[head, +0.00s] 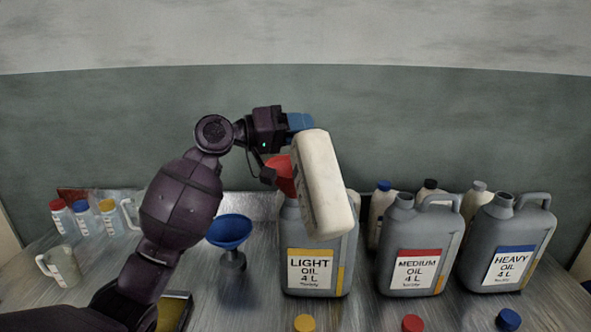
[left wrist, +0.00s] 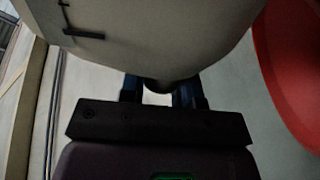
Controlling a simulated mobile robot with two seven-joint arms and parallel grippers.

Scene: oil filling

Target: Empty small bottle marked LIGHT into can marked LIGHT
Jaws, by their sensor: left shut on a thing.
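My left gripper (head: 301,122) is shut on a white bottle (head: 322,185), high over the table. The bottle leans, its upper end at the gripper and its lower end to the right, in front of the can marked LIGHT (head: 310,270). Its marking is not readable, and I cannot tell where its mouth is. A red funnel (head: 281,174) stands at the top of that can, partly hidden by the bottle. In the left wrist view the bottle (left wrist: 160,35) is close above the blue fingers (left wrist: 158,92), and the red funnel (left wrist: 295,70) is at the right. My right gripper is out of view.
Grey cans marked MEDIUM (head: 417,245) and HEAVY (head: 507,245) stand to the right, with several pale bottles (head: 381,212) behind. A blue funnel (head: 230,231) and a measuring jug (head: 59,266) are on the left. Yellow (head: 304,322), red (head: 411,323) and blue (head: 508,319) caps lie in front.

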